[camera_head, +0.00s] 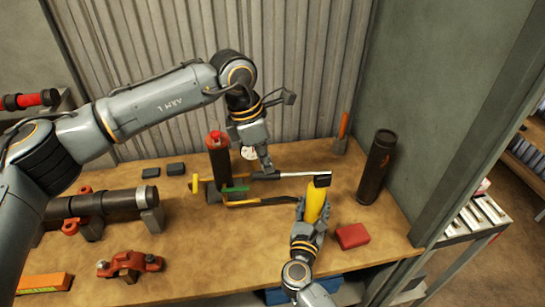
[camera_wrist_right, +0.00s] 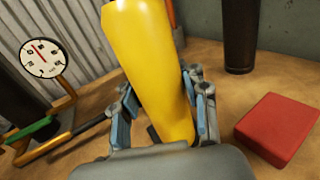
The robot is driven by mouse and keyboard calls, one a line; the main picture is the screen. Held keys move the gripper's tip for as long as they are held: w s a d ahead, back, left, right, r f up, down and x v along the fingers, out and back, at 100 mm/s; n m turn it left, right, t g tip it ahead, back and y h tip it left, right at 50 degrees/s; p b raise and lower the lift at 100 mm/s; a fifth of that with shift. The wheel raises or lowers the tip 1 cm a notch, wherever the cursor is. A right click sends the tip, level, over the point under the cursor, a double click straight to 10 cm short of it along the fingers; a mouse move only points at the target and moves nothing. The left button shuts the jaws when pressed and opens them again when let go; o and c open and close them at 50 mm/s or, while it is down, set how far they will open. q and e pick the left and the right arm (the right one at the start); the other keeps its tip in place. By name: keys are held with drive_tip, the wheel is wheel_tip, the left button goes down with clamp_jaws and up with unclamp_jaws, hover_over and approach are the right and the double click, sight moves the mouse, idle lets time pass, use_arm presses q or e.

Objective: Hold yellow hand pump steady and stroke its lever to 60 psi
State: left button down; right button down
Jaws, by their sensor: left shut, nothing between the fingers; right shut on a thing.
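The yellow hand pump (camera_head: 314,204) stands near the bench's front right, with a black head (camera_head: 322,181). My right gripper (camera_head: 310,214) is shut around its body; the wrist view shows its fingers (camera_wrist_right: 163,108) on both sides of the yellow body (camera_wrist_right: 150,50). The silver lever (camera_head: 300,175) runs left from the head, roughly level, to a black grip (camera_head: 265,176). My left gripper (camera_head: 266,167) is shut and empty, its tips right at the grip; contact is unclear. The round white gauge (camera_wrist_right: 45,58) has its needle near the top; its numbers are unreadable. The left gripper partly hides it in the head view.
A pipe (camera_head: 100,203) lies far left.

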use_arm(q)
drive_tip(key=shift+s+a+r, duration=0.15)
drive_tip(key=shift+a+r, duration=0.1)
drive_tip(key=shift+a, duration=0.55)
drive_tip(key=shift+s+a+r, duration=0.1)
drive_tip(key=shift+a+r, duration=0.1)
drive_tip(key=shift+a, duration=0.6)
drive_tip(key=shift+r, duration=0.55)
drive_tip(key=v, duration=1.1)
drive_tip(key=shift+f, duration=0.1)
